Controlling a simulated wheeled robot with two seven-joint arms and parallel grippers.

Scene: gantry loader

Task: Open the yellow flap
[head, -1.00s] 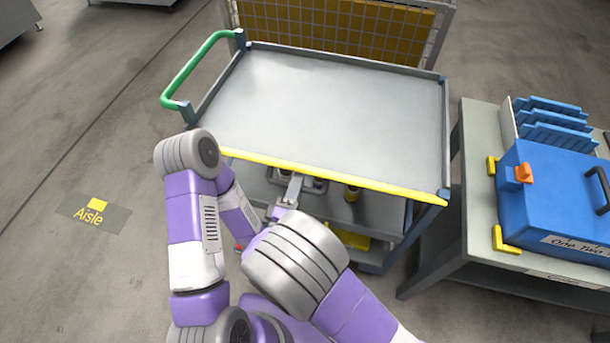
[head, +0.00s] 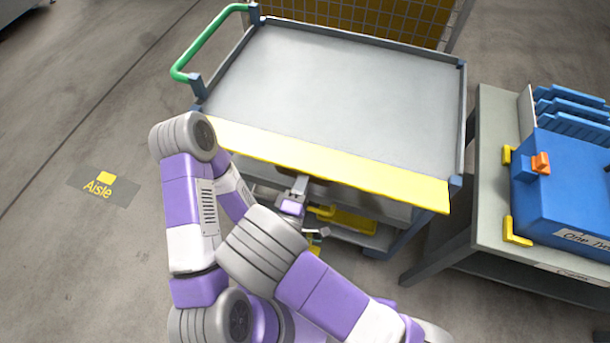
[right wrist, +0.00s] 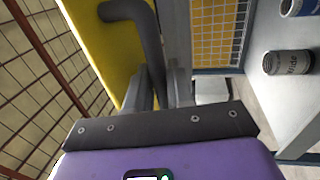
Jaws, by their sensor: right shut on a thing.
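The yellow flap (head: 350,167) runs along the near long edge of the trolley's top and is tilted outward, with its broad face showing in the head view. In the right wrist view the flap (right wrist: 95,35) is at the upper left, with a dark grey bent bar handle (right wrist: 147,35) in front of it. My right gripper (right wrist: 157,88) is shut on the handle. In the head view this gripper (head: 300,186) is just under the flap's near edge, and the handle is hidden. My left forearm passes behind my right arm, and its gripper is hidden.
The trolley's grey top (head: 330,95) is empty, with a green push handle (head: 207,42) at left. A side table (head: 487,165) at right holds a blue case (head: 560,205). A can (right wrist: 287,63) stands on a grey surface. Floor is clear at left.

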